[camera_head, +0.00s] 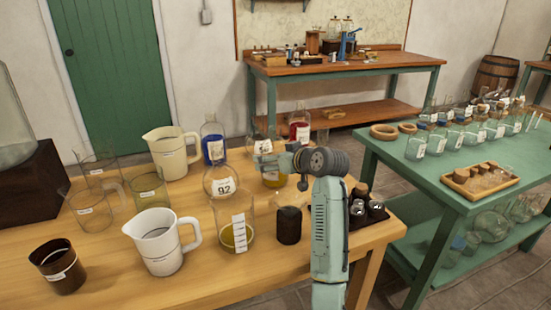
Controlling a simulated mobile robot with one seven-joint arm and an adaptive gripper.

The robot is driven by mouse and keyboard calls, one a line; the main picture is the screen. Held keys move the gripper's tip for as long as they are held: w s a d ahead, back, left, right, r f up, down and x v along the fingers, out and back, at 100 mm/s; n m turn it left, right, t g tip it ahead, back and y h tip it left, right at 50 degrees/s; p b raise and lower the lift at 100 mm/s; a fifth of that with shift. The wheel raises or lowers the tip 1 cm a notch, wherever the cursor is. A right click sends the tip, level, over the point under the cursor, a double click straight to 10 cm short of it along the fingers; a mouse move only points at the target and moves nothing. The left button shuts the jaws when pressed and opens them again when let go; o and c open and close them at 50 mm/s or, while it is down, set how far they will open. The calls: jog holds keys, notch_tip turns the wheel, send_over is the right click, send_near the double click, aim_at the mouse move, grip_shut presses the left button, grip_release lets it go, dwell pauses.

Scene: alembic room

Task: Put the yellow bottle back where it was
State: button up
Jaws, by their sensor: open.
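The yellow bottle (272,181) is a clear glass bottle with yellow liquid low in it. It stands on the wooden table (315,255), behind the round flask labelled 92 (222,184). My gripper (264,157) reaches in from the right, pointing left, and is open. It overlaps the middle of the bottle in the picture and hides part of it. I cannot tell whether the jaws are around the bottle or in front of it, or whether they touch it.
The blue bottle (213,143) and red bottle (299,124) stand further back. A beaker with yellowish liquid (237,230), a dark-filled beaker (289,223) and a white jug (161,240) stand nearer. A green table (450,203) with glassware is at the right.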

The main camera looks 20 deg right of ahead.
jog(key=shift+r, duration=0.2)
jog(key=b+v, duration=0.2)
jog(key=v, duration=1)
jog(key=shift+f, duration=0.1)
